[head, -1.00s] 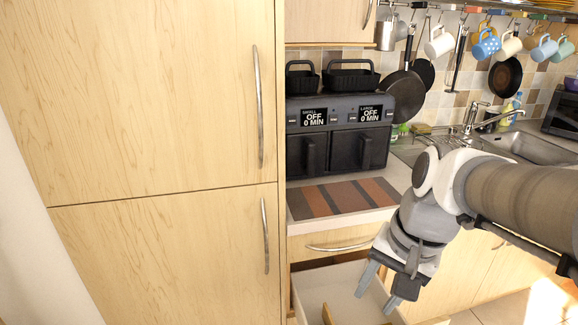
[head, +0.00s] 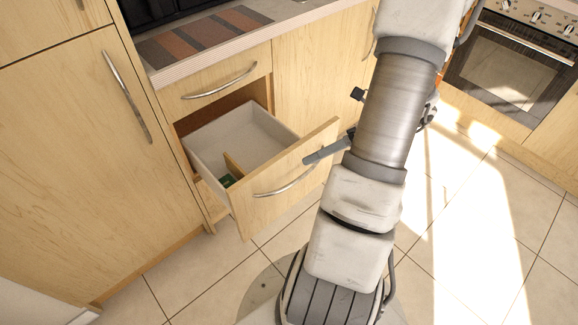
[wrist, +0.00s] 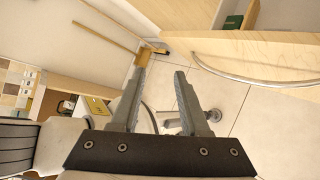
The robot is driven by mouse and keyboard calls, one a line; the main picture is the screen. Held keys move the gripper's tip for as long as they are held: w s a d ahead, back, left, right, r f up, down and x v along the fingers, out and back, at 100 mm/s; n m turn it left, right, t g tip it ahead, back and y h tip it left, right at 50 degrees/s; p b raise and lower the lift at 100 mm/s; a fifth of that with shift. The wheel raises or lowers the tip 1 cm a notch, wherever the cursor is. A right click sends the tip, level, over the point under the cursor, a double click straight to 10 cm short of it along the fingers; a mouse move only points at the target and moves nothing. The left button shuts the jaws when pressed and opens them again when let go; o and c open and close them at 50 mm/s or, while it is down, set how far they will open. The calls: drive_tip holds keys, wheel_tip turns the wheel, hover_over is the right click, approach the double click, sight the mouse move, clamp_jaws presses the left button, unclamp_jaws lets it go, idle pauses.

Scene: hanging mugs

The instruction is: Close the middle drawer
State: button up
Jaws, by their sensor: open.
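The middle drawer (head: 238,135) is pulled well out of the cabinet in the head view, its white inside visible. Its wooden front (head: 318,148) carries a curved metal handle (head: 285,188). In the wrist view, a wooden front (wrist: 270,50) with a curved metal handle (wrist: 250,76) shows at the upper right. My gripper (head: 314,156) is by the right part of the drawer front in the head view; contact cannot be told. In the wrist view my gripper (wrist: 164,65) is open, with nothing between its fingers.
A shut drawer (head: 218,82) is above the open one. A tall cabinet (head: 95,150) stands to the left. A wooden divider (head: 233,165) and a small green item (head: 227,181) lie in the drawer. An oven (head: 510,70) is at the right. The tiled floor (head: 460,215) is clear.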

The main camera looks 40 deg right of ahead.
sight(300, 176)
drive_tip(key=s+d+f+m+t+h+b, duration=0.2)
drive_tip(key=s+d+f+m+t, duration=0.25)
drive_tip(key=f+m, duration=0.3)
drive_tip(key=s+d+f+m+t+h+b, duration=0.1)
drive_tip(key=s+d+f+m+t+b, duration=0.15)
drive_tip(key=d+f+m+t, duration=0.35)
drive_tip(key=shift+m+g, duration=0.85)
drive_tip(key=b+x, duration=0.1)
drive_tip(key=x, duration=0.4)
drive_tip(key=f+b+x, duration=0.1)
drive_tip(key=x, duration=0.5)
drive_tip(key=b+x, duration=0.2)
drive_tip(key=x, duration=0.4)
drive_tip(key=shift+a+f, duration=0.25)
drive_tip(key=shift+a, duration=0.05)
clamp_jaws()
